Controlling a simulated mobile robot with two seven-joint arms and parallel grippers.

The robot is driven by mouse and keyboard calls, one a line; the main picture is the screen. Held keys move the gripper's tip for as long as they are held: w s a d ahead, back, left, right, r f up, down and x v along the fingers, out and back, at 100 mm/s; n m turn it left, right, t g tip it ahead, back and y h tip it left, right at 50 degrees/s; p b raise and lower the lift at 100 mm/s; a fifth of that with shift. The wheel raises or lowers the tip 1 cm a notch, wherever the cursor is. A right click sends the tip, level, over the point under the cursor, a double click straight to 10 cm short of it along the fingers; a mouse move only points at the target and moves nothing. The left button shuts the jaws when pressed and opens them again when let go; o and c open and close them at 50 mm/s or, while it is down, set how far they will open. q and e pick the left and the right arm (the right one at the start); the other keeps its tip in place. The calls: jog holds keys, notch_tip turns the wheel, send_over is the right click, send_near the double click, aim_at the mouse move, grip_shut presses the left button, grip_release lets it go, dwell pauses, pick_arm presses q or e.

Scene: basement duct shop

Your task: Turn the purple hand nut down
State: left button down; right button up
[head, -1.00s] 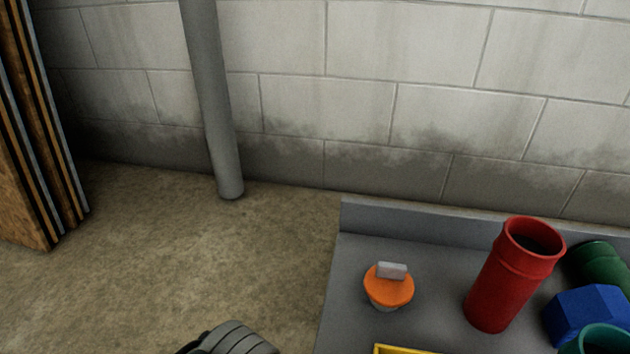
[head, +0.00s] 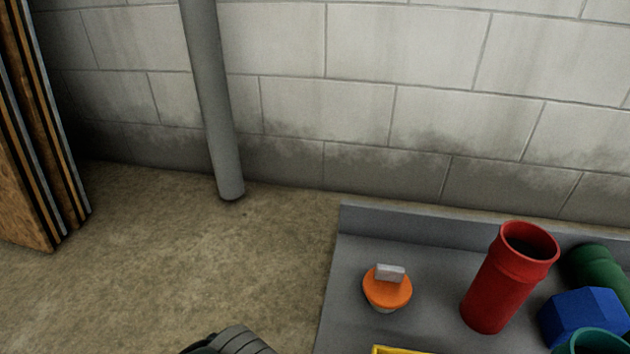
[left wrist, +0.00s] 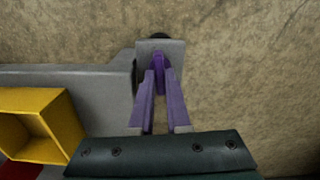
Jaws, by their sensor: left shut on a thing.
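The purple hand nut (left wrist: 158,62) shows in the left wrist view, in front of a grey block (left wrist: 174,50) near the top middle. My left gripper (left wrist: 158,84) has its two purple-tinted fingers closing in on the nut from both sides, shut on it. The fingers hide much of the nut, and its thread cannot be made out. In the head view the nut and the left fingertips are out of sight; only a dark piece of my arm shows at the bottom edge. My right gripper is in neither view.
A grey bench top (head: 430,262) with a raised back edge holds an orange-capped piece (head: 387,290), a red pipe (head: 498,290), a blue block (head: 580,315) and green pipes (head: 594,268). A yellow bin (left wrist: 40,122) sits left of the gripper. A grey pole (head: 212,110) stands by the wall.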

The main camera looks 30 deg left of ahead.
pick_arm(q)
jog(key=shift+m, duration=0.6)
jog(key=c, duration=0.9)
grip_release()
jog(key=shift+r, duration=0.1)
notch_tip(320, 180, up, 10)
jog(key=p, duration=0.9)
jog(key=shift+p, duration=0.35)
